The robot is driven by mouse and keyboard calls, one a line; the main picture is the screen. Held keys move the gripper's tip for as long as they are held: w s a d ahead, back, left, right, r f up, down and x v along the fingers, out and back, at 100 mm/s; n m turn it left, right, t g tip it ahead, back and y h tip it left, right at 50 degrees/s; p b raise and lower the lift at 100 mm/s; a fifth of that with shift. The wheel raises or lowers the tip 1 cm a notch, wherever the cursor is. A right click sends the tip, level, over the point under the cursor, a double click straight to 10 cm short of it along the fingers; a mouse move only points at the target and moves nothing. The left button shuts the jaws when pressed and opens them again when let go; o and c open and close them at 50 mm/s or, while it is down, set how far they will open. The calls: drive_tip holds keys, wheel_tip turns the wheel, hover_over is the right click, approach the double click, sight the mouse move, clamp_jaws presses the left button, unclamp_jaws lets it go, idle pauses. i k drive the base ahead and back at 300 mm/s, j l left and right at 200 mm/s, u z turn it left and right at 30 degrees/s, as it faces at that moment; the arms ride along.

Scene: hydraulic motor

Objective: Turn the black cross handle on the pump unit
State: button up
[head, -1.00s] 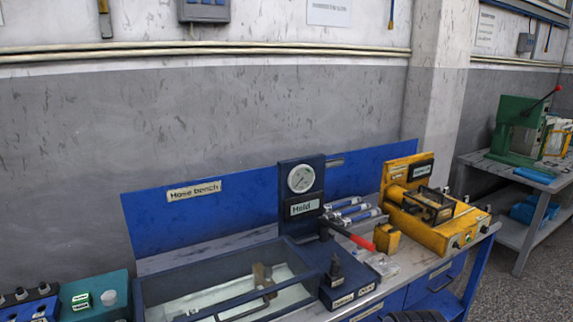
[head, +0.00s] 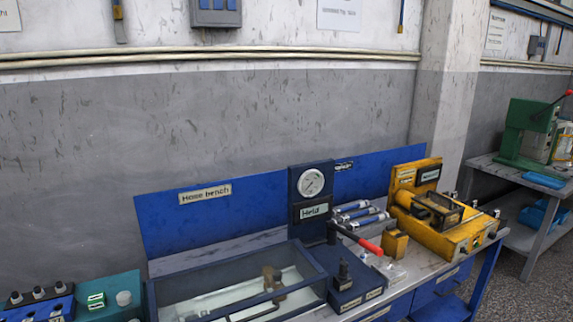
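A dark blue unit with a round white gauge (head: 311,182) and a plate reading "Held" stands on the bench, and I take it for the pump unit. A lever with a red grip (head: 370,246) reaches out from it to the right. A small black upright part (head: 344,272) stands on the unit's low front block. It may be the black cross handle, but its cross shape is too small to make out. My gripper is not in view.
A clear-topped tank (head: 240,283) sits left of the pump unit. A yellow machine (head: 436,219) and a small yellow block (head: 395,243) stand to its right. Teal (head: 104,294) and blue boxes are at lower left. A green press (head: 527,133) stands on another table, with floor between.

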sight(344, 266)
drive_tip(key=k, duration=0.1)
drive_tip(key=i+l+u, duration=0.1)
drive_tip(key=i, duration=0.3)
drive_tip(key=i+l+u, duration=0.1)
drive_tip(key=i+l, duration=0.2)
drive_tip(key=i+l+u, duration=0.1)
drive_tip(key=i+l, duration=0.15)
drive_tip(key=i, duration=0.25)
